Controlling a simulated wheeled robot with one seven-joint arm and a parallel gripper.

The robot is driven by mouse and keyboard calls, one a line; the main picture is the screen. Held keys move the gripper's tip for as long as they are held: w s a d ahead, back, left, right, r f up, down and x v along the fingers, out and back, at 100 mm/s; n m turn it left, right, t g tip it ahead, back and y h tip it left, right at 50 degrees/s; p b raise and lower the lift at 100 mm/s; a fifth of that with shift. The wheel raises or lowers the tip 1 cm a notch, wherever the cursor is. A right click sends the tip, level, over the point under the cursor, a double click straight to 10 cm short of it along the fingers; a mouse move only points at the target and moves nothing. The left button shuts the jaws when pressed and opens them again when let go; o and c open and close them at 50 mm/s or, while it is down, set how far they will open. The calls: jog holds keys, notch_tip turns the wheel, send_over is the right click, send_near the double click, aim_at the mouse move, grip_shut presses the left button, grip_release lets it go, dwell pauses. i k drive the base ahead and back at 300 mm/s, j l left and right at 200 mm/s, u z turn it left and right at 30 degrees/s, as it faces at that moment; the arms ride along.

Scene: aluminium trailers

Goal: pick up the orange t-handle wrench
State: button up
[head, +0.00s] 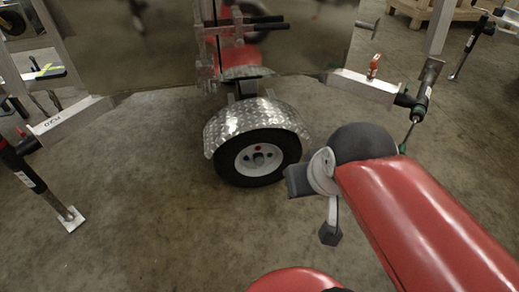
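A small orange-red upright object (374,66) stands on the silver trailer beam (362,86) at the upper right. It is too small to tell whether it is the orange t-handle wrench, and I see no other clear orange t-handle. My gripper (315,208) is at the end of my red arm, right of the trailer wheel in the picture. Its two dark fingers are spread apart with nothing visible between them. It is well apart from the orange object, lower and to the left in the picture.
A trailer wheel (258,158) under a diamond-plate fender (256,118) stands in the middle. A jack leg (45,190) stands at the left. The concrete floor at the front left is clear.

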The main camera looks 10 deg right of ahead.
aim_at(374, 64)
jog(key=i+l+z, duration=0.55)
jog(key=i+l, duration=0.15)
jog(key=i, duration=0.15)
jog(key=i+l+z, duration=0.3)
jog(key=i, duration=0.15)
jog(key=i+z, duration=0.3)
jog(key=i, duration=0.15)
